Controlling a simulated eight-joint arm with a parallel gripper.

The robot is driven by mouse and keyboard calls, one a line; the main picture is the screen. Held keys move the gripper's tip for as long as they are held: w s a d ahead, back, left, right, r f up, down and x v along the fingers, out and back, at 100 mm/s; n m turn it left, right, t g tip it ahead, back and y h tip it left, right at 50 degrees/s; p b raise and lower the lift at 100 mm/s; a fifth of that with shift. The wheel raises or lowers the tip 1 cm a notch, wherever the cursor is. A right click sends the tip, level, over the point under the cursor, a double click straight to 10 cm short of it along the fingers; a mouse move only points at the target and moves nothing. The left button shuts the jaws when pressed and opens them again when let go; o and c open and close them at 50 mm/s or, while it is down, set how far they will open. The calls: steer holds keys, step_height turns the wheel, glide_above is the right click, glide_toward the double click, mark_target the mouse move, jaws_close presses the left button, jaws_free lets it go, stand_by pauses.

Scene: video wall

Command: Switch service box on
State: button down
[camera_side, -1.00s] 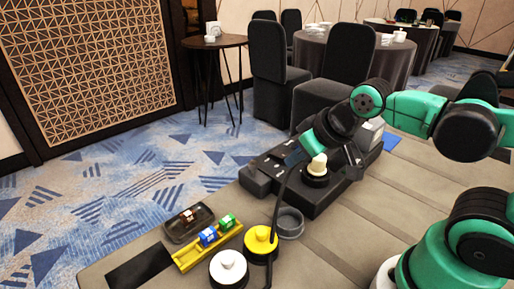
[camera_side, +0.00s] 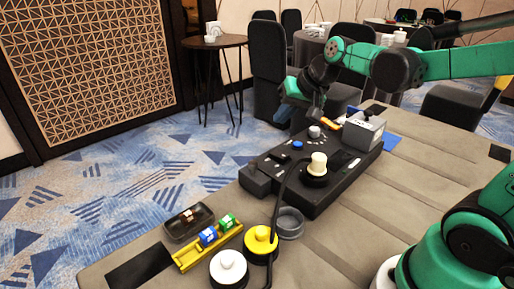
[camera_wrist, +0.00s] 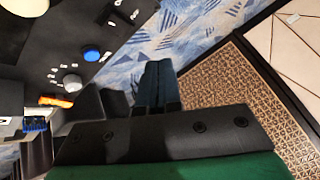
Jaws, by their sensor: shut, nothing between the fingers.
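A long black panel (camera_side: 335,187) lies on the table. It carries a cream knob (camera_side: 318,163), a blue button (camera_side: 297,145), a grey knob (camera_side: 314,131) and an orange switch piece (camera_side: 330,123). A grey box (camera_side: 363,130) stands at its far end; I cannot tell whether this box or the whole panel is the service box. My gripper (camera_side: 314,113) is shut and empty, just above the far end near the grey knob. In the wrist view the blue button (camera_wrist: 91,53), grey knob (camera_wrist: 72,83) and orange piece (camera_wrist: 56,101) show left of my gripper.
A yellow knob (camera_side: 260,243), a white knob (camera_side: 228,268), a grey ring cup (camera_side: 290,223), a yellow tray (camera_side: 190,258) with small blocks and a dark dish (camera_side: 188,221) sit at the near end. A black cable crosses the panel.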

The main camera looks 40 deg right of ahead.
steer(key=w+d+m, duration=0.2)
steer(key=d, duration=0.1)
steer(key=shift+w+d+f, duration=0.1)
steer(key=shift+w+d, duration=0.05)
steer(key=shift+w, duration=0.25)
glide_toward(278, 154)
steer(key=shift+w+x, duration=0.15)
steer(key=shift+x, duration=1.15)
steer(key=shift+w+x, duration=0.15)
steer(key=shift+x, duration=1.2)
steer(key=shift+s+f, duration=0.1)
steer(key=shift+f, duration=0.1)
steer(key=shift+f, duration=0.4)
stand_by(0.6)
steer(key=shift+r, duration=0.15)
steer(key=shift+r, duration=0.65)
